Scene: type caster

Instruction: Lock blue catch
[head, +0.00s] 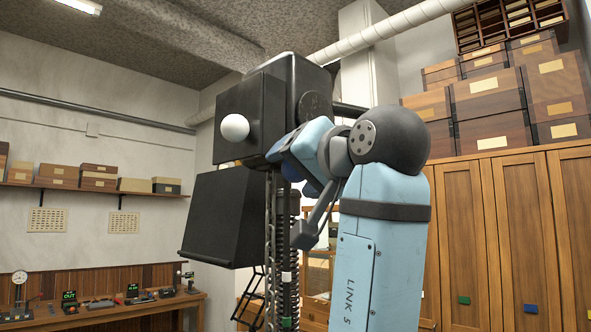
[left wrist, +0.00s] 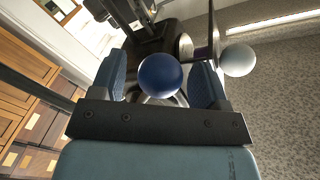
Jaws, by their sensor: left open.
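A black machine (head: 232,125) fills the middle of the head view, with a white ball knob (head: 235,127) on its face. In the left wrist view a blue ball (left wrist: 160,75) sits on a pale forked mount, between the two blue fingers of my left gripper (left wrist: 160,82). The fingers stand apart, with a visible gap on each side of the ball. In the head view my left gripper (head: 287,160) is at the machine's right side, partly hidden by my own arm. The white knob (left wrist: 238,60) also shows right of the fingers in the wrist view. My right gripper is not in view.
A dark slanted panel (head: 222,218) hangs below the machine head, beside a dark vertical column (head: 284,250). Wooden cupboards (head: 500,235) stand at the right, stacked with boxes. A workbench (head: 110,312) with small devices is at the lower left.

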